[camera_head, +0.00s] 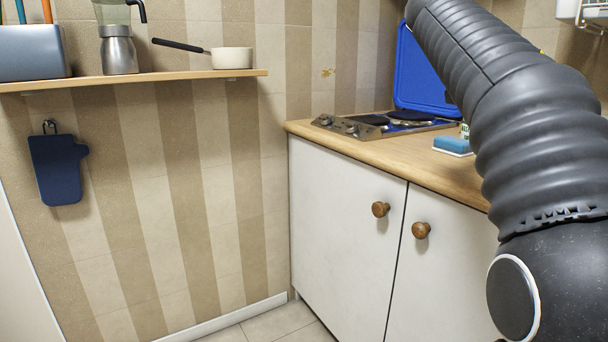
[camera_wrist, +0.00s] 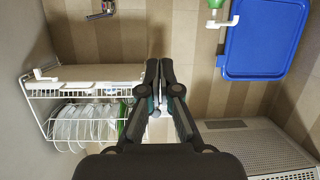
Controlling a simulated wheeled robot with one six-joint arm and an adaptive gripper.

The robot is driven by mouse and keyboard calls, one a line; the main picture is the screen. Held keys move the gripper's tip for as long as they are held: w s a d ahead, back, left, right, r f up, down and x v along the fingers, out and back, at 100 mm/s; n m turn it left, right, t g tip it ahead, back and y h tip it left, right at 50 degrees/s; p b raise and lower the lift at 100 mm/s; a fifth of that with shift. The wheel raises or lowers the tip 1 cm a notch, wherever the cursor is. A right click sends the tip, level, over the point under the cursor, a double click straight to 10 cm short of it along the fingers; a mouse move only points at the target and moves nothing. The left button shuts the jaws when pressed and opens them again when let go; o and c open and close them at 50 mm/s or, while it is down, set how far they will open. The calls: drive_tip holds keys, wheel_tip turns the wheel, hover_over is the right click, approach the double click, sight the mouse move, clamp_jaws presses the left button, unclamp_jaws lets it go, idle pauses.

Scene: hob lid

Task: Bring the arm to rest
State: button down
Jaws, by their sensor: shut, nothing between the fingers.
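My arm (camera_head: 520,115) stretches across the right side of the head view, bent, with its upper part reaching to the top edge. My gripper is out of the head view. In the wrist view my gripper (camera_wrist: 160,68) is shut and empty, its two fingers together in front of tiled wall. The blue hob lid (camera_head: 425,70) stands raised behind the hob (camera_head: 385,123) in the head view, partly hidden by my arm. A blue panel (camera_wrist: 264,40) at the upper right of the wrist view may be the same lid.
A wooden counter (camera_head: 370,147) with a blue sponge (camera_head: 452,145) runs under my arm, above white cupboards (camera_head: 345,210). A wall shelf (camera_head: 185,75) holds a pan and a moka pot. In the wrist view a white dish rack (camera_wrist: 45,100) is left of my gripper.

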drive_tip(key=s+a+f+n+y, duration=0.3)
drive_tip(key=s+a+f, duration=0.3)
drive_tip(key=s+f, duration=0.4)
drive_tip(key=s+a+f+n+g+y, duration=0.1)
drive_tip(key=s+a+f+n+y, duration=0.3)
drive_tip(key=f, duration=1.4)
drive_tip(key=s+a+f+n+g+y, duration=0.1)
drive_tip(key=s+a+f+n+y, duration=0.2)
drive_tip(key=s+a+f, duration=0.7)
drive_tip(key=s+f+y, duration=0.2)
drive_tip(key=s+f, duration=0.2)
drive_tip(key=s, duration=0.2)
drive_tip(key=shift+s+a+f+n, duration=0.15)
drive_tip(key=shift+s+f+n, duration=0.2)
drive_tip(key=shift+f+n, duration=0.05)
